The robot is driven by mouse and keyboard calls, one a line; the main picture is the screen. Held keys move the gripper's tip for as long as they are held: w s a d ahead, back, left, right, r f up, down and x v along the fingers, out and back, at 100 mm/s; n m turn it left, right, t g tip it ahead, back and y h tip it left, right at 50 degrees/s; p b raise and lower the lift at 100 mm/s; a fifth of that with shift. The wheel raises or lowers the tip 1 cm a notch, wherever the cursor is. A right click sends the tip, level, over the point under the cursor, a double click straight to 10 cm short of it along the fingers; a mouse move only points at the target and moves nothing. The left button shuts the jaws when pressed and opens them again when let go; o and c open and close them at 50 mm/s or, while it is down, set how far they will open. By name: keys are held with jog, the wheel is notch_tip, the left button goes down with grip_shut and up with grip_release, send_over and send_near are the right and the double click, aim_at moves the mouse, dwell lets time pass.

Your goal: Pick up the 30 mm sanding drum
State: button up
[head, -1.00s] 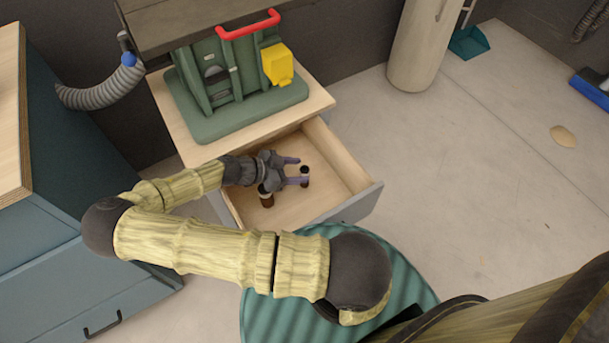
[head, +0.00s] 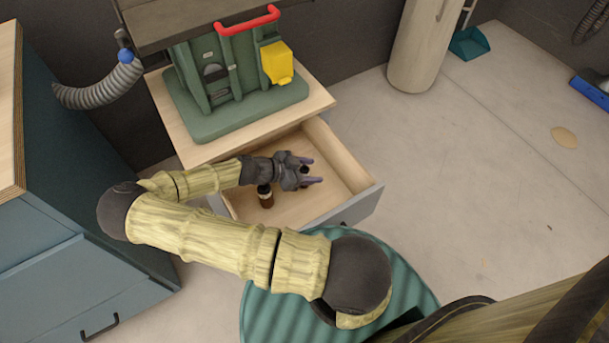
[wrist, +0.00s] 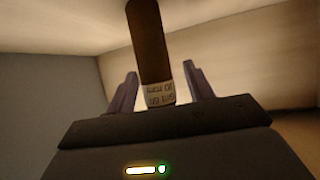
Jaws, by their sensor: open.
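A dark brown sanding drum (wrist: 150,45) with a pale printed label at one end stands between the two fingers of my gripper (wrist: 160,72) in the wrist view. In the head view my gripper (head: 315,171) is open inside the drawer, and this drum (head: 304,170) shows only as a small dark patch between the fingers. Gaps show between the drum and both fingers. A second brown drum (head: 265,198) stands in the drawer, left of and below my gripper.
The open wooden drawer (head: 345,165) has walls close around my gripper; its right part is bare. A green machine (head: 235,85) with a red handle and yellow box stands on the cabinet top above. A blue cabinet (head: 60,260) stands at left.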

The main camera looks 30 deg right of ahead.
jog(key=shift+c, duration=0.4)
jog(key=c, duration=1)
jog(key=shift+c, duration=0.2)
notch_tip(320, 180, up, 10)
jog(key=p, duration=0.3)
